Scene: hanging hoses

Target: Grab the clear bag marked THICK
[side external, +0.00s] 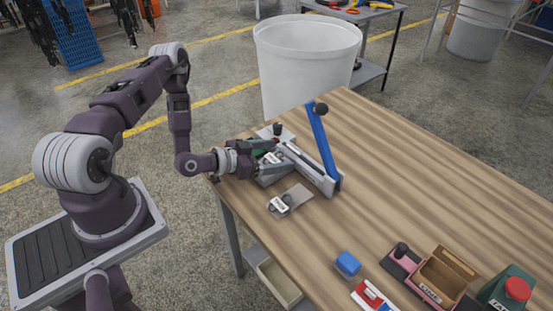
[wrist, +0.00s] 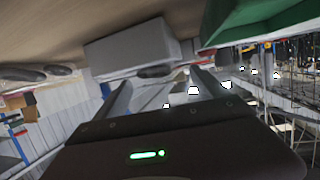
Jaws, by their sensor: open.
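A clear bag (side external: 288,201) with a white label and dark round pieces lies flat on the wooden table, just in front of my gripper. Another white label (side external: 271,158) shows between the fingers of my gripper (side external: 283,154), partly hidden by them. I cannot read either label, so I cannot tell which bag is marked THICK. My gripper is open and low over the table's near-left part, beside the blue-handled tool. In the wrist view, the open fingers (wrist: 162,88) have a dark oval piece (wrist: 156,72) beyond and between them. Two more dark ovals (wrist: 40,72) lie at the left.
A grey tool with a raised blue lever (side external: 322,145) stands close to my fingers. A grey block (wrist: 130,47) and a green object (wrist: 265,22) are near in the wrist view. A blue block (side external: 347,264) and wooden box (side external: 440,280) sit at the front.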

